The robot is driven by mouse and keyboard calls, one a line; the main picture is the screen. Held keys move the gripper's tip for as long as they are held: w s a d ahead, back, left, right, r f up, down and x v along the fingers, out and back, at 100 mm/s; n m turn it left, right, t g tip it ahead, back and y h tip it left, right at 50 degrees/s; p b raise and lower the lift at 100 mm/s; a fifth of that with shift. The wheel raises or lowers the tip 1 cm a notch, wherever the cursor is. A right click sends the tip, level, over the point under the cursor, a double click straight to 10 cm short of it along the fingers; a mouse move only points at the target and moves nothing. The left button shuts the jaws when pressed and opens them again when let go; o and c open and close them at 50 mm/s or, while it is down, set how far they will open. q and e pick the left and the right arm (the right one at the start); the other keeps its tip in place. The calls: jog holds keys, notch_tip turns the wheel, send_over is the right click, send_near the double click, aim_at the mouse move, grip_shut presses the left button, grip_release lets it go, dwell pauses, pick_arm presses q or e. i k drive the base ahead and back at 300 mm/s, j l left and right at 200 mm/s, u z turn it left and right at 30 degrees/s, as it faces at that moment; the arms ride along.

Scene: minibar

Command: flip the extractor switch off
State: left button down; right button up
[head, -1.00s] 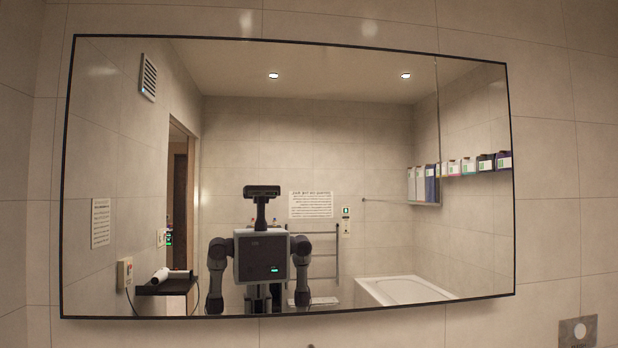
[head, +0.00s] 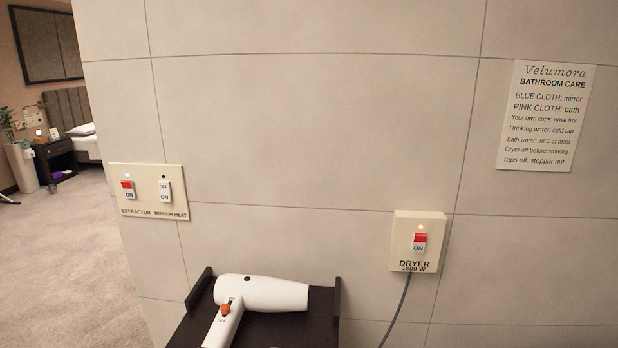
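The extractor switch (head: 129,190) is on the left half of a cream wall plate, above the label EXTRACTOR. It shows red at the top and ON at the bottom, with a lit lamp above it. Beside it on the same plate is the mirror heat switch (head: 165,191), which shows OFF and ON with a dark lamp. The plate (head: 150,212) is at the left end of the tiled wall, near the edge of the opening. Neither of my grippers is in this view.
A dryer switch box (head: 419,241) with a lit lamp is on the wall to the right. A white hair dryer (head: 262,293) lies on a dark shelf (head: 303,332) below. A bathroom care sign (head: 545,117) hangs at upper right. Carpeted floor (head: 60,250) opens at left towards a bed.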

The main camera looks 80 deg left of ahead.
aim_at(130, 192)
jog(key=u, duration=3.6)
